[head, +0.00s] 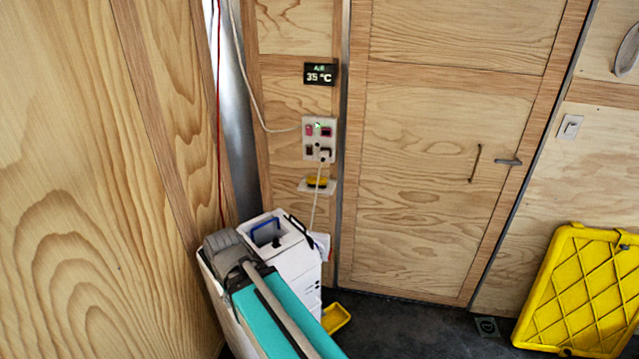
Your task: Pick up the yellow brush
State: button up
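My gripper is not in view.
A white box (311,270) with a blue handle (266,229) stands on the floor below the ledge. A yellow tray (336,318) lies beside it. A large yellow ribbed panel (580,290) leans at right.

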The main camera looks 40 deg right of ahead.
aim_at(310, 181)
jog(key=z, duration=0.05)
jog(key=i, duration=0.9)
jog(key=u, duration=0.1)
